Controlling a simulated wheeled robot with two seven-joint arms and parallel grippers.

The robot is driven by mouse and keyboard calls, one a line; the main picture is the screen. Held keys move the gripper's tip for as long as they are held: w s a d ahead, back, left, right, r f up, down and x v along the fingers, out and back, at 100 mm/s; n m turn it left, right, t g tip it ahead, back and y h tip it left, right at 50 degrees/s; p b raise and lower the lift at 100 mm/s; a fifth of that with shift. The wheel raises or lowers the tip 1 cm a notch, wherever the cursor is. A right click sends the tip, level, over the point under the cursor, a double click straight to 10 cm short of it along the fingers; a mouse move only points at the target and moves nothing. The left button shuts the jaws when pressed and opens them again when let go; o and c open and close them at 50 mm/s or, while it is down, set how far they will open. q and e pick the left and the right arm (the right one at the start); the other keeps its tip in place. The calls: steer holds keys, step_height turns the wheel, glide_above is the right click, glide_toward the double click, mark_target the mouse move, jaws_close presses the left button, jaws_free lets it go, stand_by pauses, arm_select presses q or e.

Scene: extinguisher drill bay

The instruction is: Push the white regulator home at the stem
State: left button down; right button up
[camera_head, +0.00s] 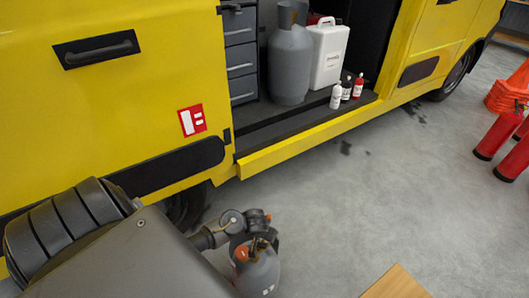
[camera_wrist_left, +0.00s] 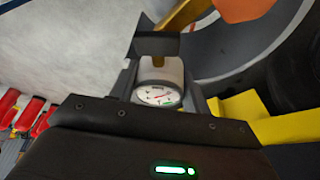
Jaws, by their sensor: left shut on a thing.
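The white regulator (camera_wrist_left: 162,75) with its round dial gauge (camera_wrist_left: 158,95) is between the fingers of my left gripper (camera_wrist_left: 157,70) in the left wrist view. My left gripper is shut on it. A brass piece (camera_wrist_left: 185,16) and an orange part (camera_wrist_left: 243,8) lie just beyond it. In the head view, my left gripper (camera_head: 256,238) is over the top of a small grey cylinder (camera_head: 262,277). Its fingers hide the regulator and most of the stem there. I cannot tell whether the regulator touches the stem or how far on it sits. My right gripper is not in view.
The yellow van (camera_head: 120,95) stands close behind the cylinder. Its open bay holds a grey tank (camera_head: 289,65), a white canister (camera_head: 325,55) and small bottles (camera_head: 346,89). Red extinguishers (camera_head: 497,135) stand at the right. A wooden surface (camera_head: 395,284) is at the bottom. Floor between is clear.

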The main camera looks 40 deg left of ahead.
arm_select(q)
steer(key=c, duration=1)
jaws_free()
steer(key=o, duration=0.4)
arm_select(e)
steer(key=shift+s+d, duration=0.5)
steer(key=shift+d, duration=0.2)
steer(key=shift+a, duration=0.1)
arm_select(q)
steer(key=p+v, duration=0.5)
steer(key=v, duration=0.5)
steer(key=shift+r, duration=0.4)
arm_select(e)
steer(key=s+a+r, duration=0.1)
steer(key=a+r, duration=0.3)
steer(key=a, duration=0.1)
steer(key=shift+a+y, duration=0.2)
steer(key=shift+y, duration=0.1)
